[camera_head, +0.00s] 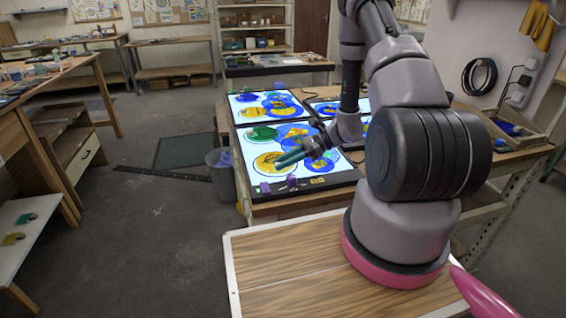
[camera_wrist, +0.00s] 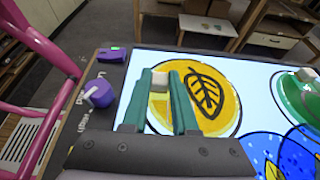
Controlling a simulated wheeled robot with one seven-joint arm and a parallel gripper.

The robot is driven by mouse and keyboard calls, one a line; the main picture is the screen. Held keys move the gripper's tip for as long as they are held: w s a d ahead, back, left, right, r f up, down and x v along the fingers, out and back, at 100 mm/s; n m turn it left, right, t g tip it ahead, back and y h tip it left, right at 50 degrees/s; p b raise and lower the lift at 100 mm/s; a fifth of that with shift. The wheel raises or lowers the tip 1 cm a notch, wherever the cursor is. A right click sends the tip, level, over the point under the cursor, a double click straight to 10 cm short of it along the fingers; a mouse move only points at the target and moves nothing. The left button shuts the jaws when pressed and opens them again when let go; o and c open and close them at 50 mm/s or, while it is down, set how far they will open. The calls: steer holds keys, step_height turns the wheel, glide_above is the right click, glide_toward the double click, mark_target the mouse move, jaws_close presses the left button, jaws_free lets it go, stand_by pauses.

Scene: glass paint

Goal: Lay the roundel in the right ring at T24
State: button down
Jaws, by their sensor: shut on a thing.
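A yellow glass roundel with a black leaf drawing (camera_wrist: 212,100) is below my gripper in the wrist view; in the head view it shows as a yellow disc (camera_head: 266,160) on the near-left light panel. My gripper (camera_wrist: 161,80) has its teal fingers closed on a small pale block at the roundel's left part, apparently its grip. In the head view my gripper (camera_head: 280,163) is over the yellow disc. I cannot tell whether the disc touches the panel. The fingers hide part of it. The T24 label cannot be read.
A green roundel (camera_wrist: 297,97) with a pale block lies right of the yellow one, and blue glass (camera_wrist: 300,150) lies in front of it. A purple knob (camera_wrist: 98,93) is on the panel's dark frame. A grey bin (camera_head: 221,172) stands beside the table.

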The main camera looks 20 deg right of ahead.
steer(key=c, duration=0.7)
jaws_free()
steer(key=shift+f, duration=0.1)
steer(key=shift+r, duration=0.2)
steer(key=v, duration=1.2)
steer(key=shift+d+f, duration=0.1)
steer(key=s+a+r+n+t+h, duration=0.2)
steer(key=s+r+n+h, duration=0.1)
steer(key=r, duration=0.8)
steer(key=s+a+r+n+t+h, duration=0.2)
steer(key=s+r+n+h, duration=0.2)
steer(key=r, duration=0.8)
steer(key=s+a+r+n+t+h, duration=0.2)
steer(key=s+r+n, duration=0.4)
steer(key=s+r, duration=0.4)
steer(key=shift+a+r+n+t+h, duration=0.2)
steer(key=shift+r+t+h, duration=0.1)
steer(key=shift+r+h, duration=0.35)
steer(key=shift+a+r+n+t+h, duration=0.2)
steer(key=shift+r+t+h, duration=0.1)
steer(key=shift+r+h, duration=0.3)
